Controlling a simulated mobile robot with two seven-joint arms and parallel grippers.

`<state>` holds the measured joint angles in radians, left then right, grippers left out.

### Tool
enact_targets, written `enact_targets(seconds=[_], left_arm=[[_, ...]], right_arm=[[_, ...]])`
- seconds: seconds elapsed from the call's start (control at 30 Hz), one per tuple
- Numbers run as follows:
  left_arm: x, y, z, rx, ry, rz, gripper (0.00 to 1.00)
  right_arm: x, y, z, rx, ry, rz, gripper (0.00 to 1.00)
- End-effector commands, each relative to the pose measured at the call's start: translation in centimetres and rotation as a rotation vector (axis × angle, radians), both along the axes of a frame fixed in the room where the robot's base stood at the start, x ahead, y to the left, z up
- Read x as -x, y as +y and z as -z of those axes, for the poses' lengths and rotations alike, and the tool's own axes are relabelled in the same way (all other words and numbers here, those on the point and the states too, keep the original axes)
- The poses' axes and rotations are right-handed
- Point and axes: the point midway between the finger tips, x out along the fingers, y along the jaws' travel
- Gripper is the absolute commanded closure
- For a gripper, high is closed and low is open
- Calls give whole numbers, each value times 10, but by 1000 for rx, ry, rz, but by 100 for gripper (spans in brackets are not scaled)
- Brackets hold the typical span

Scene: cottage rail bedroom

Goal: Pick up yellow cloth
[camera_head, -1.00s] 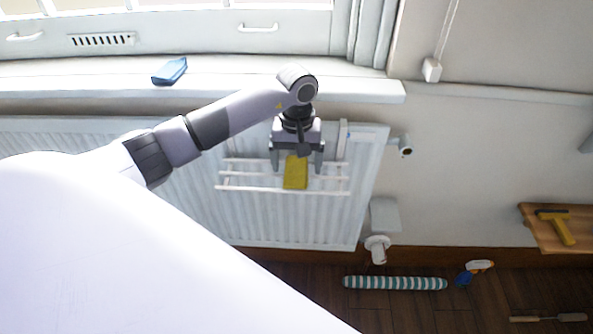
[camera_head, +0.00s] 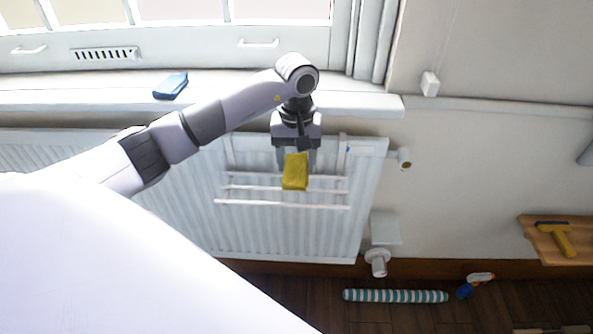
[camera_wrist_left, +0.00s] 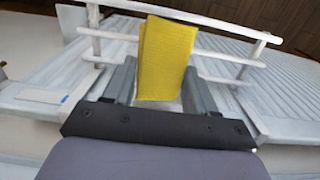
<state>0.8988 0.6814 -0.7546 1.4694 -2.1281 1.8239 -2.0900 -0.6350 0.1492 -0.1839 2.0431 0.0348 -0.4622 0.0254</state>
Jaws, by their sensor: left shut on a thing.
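The yellow cloth (camera_head: 295,172) is a small folded rectangle at the white drying rack (camera_head: 240,203) on the radiator. My left gripper (camera_head: 296,160) points down from above and is shut on the cloth's upper part, with the cloth hanging below. In the left wrist view the cloth (camera_wrist_left: 166,58) shows between the two grey fingers (camera_wrist_left: 160,85), in front of the rack's rails (camera_wrist_left: 115,33). Whether the cloth still touches the rails is hard to tell. My right gripper is not in view.
The white radiator (camera_head: 300,235) is under a windowsill (camera_head: 225,92) bearing a blue folded cloth (camera_head: 171,86). A valve (camera_head: 403,159) juts out at the right. A striped roll (camera_head: 395,296) and spray bottle (camera_head: 474,285) lie on the floor; a wooden shelf (camera_head: 545,247) is right.

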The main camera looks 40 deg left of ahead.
Motion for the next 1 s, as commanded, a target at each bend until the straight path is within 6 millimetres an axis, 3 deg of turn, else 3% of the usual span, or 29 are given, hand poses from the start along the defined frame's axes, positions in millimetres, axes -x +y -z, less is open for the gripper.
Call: enact_targets(seconds=[0.03, 0.3, 0.5, 0.7, 1.0], left_arm=[[-1, 1, -17, -2, -7, 1, 73], [-1, 0, -99, -2, -5, 0, 73], [0, 1, -138, -2, -2, -1, 73], [0, 0, -152, 0, 0, 0, 73], [3, -6, -158, -7, -2, 32, 73]], right_arm=[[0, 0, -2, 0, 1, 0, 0], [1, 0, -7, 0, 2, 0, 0], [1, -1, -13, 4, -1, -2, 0], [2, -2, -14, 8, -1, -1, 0], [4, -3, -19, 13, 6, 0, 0]])
